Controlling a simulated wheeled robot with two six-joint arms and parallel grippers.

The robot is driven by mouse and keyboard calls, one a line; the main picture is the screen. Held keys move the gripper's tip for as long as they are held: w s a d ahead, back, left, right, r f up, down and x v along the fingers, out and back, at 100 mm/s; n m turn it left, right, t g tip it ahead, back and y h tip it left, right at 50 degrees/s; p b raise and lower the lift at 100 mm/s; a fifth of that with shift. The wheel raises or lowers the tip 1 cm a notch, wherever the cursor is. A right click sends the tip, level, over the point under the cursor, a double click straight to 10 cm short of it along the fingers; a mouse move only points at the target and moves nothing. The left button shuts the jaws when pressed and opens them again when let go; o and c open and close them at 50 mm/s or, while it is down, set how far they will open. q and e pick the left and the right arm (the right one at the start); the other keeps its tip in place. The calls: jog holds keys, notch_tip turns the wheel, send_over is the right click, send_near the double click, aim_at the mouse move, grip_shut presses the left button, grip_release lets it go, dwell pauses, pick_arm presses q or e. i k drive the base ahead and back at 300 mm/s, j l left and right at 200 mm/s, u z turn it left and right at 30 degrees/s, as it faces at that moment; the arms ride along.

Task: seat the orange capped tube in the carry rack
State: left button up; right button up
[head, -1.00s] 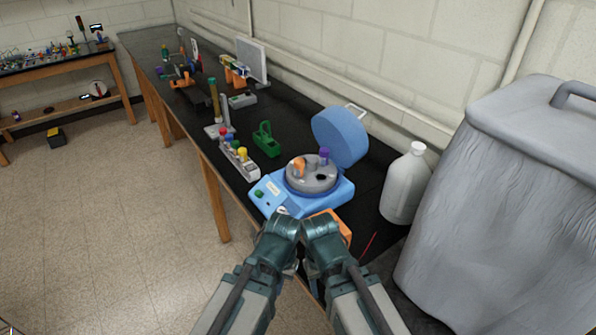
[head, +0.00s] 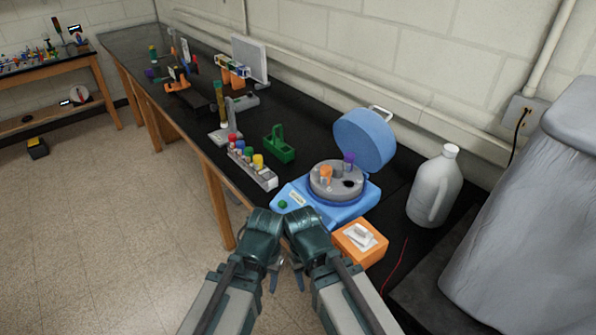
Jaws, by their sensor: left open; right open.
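The orange capped tube (head: 326,173) stands in the grey rotor of the open blue centrifuge (head: 290,197), with only its upper part showing. A green rack with a carry handle (head: 280,149) stands on the black bench, left of and behind the centrifuge. My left gripper (head: 273,281) and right gripper (head: 298,273) are close together at the bench's front edge, in front of the centrifuge. Both are open and apart from the tube and the rack. Their fingertips are small and partly hidden by my arms.
A purple capped tube (head: 349,159) shares the rotor. A grey rack (head: 262,180) holds several capped tubes. An orange tissue box (head: 366,253) stands right of my grippers, and a white jug (head: 434,190) stands further right. The raised centrifuge lid (head: 364,139) is behind the rotor.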

aim_at(276, 147)
jog(key=i+j, duration=0.15)
jog(key=j, duration=0.25)
jog(key=i+j, duration=0.15)
jog(key=j, duration=0.25)
jog(key=i+j, duration=0.1)
jog(key=j, duration=0.35)
jog(key=i+j, duration=0.15)
jog(key=j, duration=0.25)
jog(key=z, duration=1.3)
